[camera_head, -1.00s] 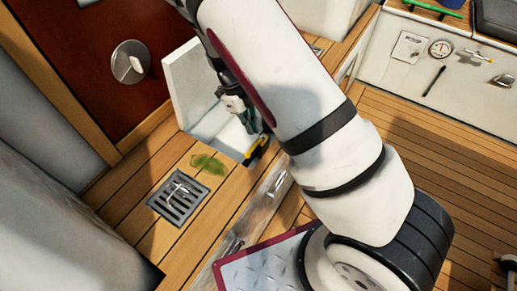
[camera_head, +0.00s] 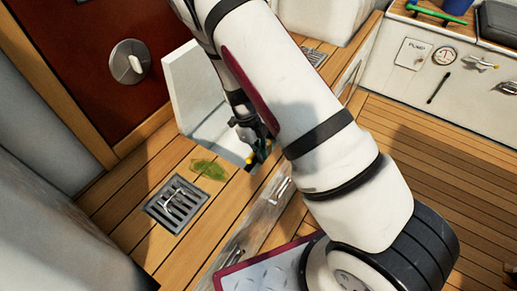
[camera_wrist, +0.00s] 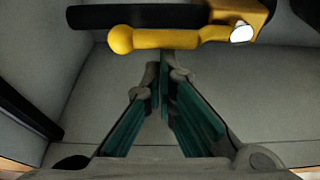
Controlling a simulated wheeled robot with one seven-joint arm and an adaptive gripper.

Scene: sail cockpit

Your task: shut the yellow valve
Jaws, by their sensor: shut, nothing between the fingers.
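The yellow valve (camera_wrist: 185,38) shows in the wrist view as a lever with a round knob at its left end and a thicker yellow body at the right. The lever lies crosswise in front of a black pipe. My gripper (camera_wrist: 164,58) is shut and empty, its tips just below the lever near its middle. I cannot tell whether they touch it. In the head view my gripper (camera_head: 255,158) is at the open white locker (camera_head: 197,85), and only a small bit of yellow shows beside it. My arm hides part of the locker.
A drain grate (camera_head: 176,204) with a looped handle and a green leaf-like patch (camera_head: 208,169) lie on the wooden deck left of the locker. The locker's walls stand close around my gripper. Open planked floor lies to the right.

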